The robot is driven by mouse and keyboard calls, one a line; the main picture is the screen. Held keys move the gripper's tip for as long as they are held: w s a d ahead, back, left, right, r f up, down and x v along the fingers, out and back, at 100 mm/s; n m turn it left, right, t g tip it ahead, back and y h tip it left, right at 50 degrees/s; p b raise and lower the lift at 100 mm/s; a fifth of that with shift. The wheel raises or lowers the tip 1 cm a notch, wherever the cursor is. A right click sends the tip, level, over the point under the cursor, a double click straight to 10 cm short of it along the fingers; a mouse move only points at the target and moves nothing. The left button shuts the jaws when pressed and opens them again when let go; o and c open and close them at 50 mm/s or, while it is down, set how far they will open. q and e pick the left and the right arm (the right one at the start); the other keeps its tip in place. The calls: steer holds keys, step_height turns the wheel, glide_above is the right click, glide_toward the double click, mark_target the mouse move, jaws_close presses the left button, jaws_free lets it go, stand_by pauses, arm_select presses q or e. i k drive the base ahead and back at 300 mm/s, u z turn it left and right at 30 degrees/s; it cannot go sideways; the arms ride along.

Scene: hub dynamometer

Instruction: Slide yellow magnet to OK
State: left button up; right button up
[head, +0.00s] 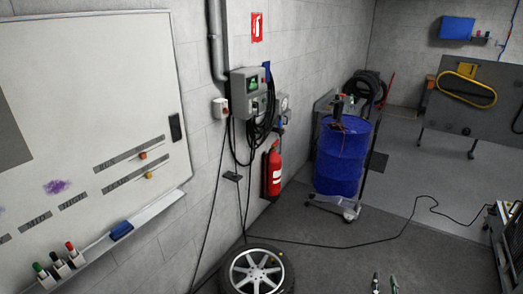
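The whiteboard (100,90) fills the left of the head view. The small yellow magnet (149,175) sits near the right end of the lower grey label strip (122,184). A small orange-red magnet (143,156) sits on the upper strip (110,162). I cannot read an OK mark at this size. Two fingertips of my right gripper (385,284) show at the bottom edge, apart, with nothing visible between them, over the floor and far right of the board. The rest of it is cut off. My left gripper is out of view.
A marker tray (150,213) below the board holds several markers and a blue eraser (122,231). A wheel (257,272) lies on the floor below. A blue drum (341,160), a red extinguisher (273,172) and loose cables stand or hang further right.

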mark_target(148, 175)
steer(key=i, duration=1.7)
steer(key=u, duration=2.55)
steer(key=i, duration=0.5)
steer(key=z, duration=0.05)
